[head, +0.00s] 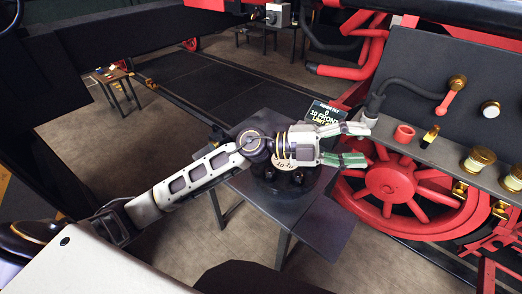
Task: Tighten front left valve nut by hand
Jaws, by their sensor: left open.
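My left gripper (357,144) reaches in from the left over a small dark table. Its two green-tipped fingers are spread apart, open and empty, pointing right toward the grey panel and its ledge. On the ledge stand a red ring-like piece (404,133), a small brass fitting (430,136) and larger brass fittings (480,159) at the right. I cannot tell which of these, if any, is the front left valve nut. The fingertips appear left of the red piece; whether they touch anything is unclear. My right gripper is out of view.
The dark table (325,235) stands below my left arm, with a dark round object on it and a small sign (325,113) behind the gripper. A red spoked wheel (390,182) lies below the ledge. Open floor extends at left, with a small side table (114,77).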

